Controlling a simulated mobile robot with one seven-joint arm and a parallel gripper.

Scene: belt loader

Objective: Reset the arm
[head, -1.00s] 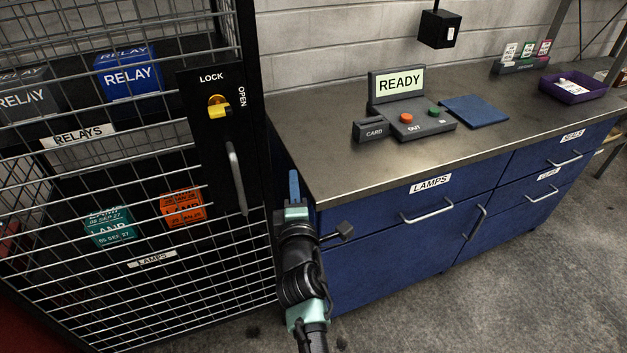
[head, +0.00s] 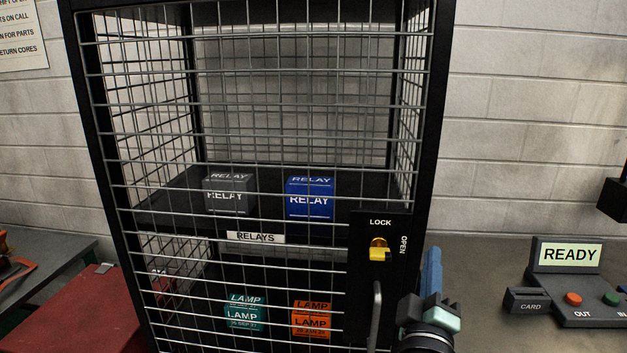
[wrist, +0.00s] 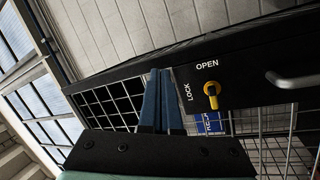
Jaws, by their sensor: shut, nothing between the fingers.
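My gripper (head: 431,272) is at the lower right of the head view, in front of the cage's right edge. Its blue fingers point up. In the wrist view the fingers (wrist: 160,100) are together with nothing between them. The wire cage (head: 270,73) is closed, with a lock plate carrying a yellow knob (head: 379,249) between the words LOCK and OPEN. The knob also shows in the wrist view (wrist: 211,92), to the right of the fingers and apart from them.
Behind the mesh are a grey relay box (head: 229,195), a blue relay box (head: 311,197), a teal lamp box (head: 245,314) and an orange lamp box (head: 312,320). A console reading READY (head: 569,255) stands on the counter at right. A red cabinet (head: 80,318) is at left.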

